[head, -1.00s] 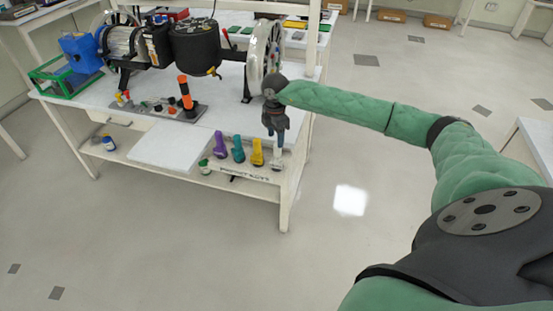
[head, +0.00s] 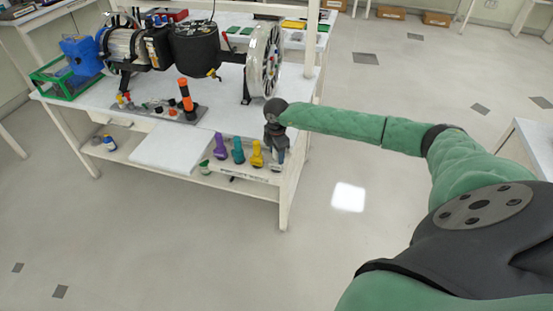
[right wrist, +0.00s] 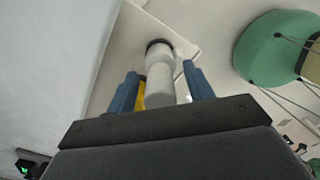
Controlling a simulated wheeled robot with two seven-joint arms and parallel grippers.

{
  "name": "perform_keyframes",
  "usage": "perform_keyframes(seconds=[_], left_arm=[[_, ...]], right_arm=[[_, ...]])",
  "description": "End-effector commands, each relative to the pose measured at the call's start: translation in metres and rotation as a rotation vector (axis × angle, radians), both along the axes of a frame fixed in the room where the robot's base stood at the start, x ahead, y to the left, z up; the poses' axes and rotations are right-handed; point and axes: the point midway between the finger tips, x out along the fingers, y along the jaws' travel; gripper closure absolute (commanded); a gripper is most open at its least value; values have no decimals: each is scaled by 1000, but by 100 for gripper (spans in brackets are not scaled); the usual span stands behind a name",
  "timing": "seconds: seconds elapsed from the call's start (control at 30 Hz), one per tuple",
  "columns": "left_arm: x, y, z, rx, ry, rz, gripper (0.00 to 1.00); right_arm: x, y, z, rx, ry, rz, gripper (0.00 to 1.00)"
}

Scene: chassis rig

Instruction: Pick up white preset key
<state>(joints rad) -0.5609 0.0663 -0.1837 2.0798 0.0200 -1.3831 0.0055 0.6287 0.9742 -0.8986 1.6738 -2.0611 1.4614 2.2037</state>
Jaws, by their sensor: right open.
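The white preset key (right wrist: 160,72) stands between the two blue fingers of my right gripper (right wrist: 162,88) in the right wrist view, with a finger on each side of it. A dark ring shows at its far end. In the head view my right gripper (head: 275,160) points down at the right end of the key row and hides most of the white key. The gripper is open. Purple (head: 220,147), teal (head: 238,151) and yellow (head: 257,154) keys stand to the left of it. My left gripper is not in view.
The keys stand on a low shelf at the front of the white workbench (head: 222,112). A rig with a black drum (head: 196,46) and a clear wheel (head: 264,60) is on the bench. The floor (head: 400,90) to the right is clear.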

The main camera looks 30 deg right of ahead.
Motion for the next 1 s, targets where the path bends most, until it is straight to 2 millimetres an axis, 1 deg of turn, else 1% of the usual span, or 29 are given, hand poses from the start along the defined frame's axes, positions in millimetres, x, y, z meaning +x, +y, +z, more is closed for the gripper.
perform_keyframes(seconds=[0.27,0.3,0.37,0.4,0.53,0.57,0.83,0.93,0.97,1.0], left_arm=[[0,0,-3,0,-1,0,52],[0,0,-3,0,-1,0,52],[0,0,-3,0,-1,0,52],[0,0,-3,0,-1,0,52],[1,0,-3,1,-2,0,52],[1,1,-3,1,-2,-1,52],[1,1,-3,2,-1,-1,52],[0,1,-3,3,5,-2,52],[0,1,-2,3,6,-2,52],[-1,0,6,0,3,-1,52]], right_arm=[[0,0,-3,0,0,1,48],[0,0,-2,0,0,1,52],[0,0,-2,0,0,1,64],[0,0,-2,0,0,1,72],[0,0,-2,0,0,1,97],[0,0,-2,0,-1,1,100],[0,0,-1,0,-1,1,100],[1,0,3,1,-2,1,100],[1,0,4,1,-3,1,100],[1,1,7,2,-4,1,100]])
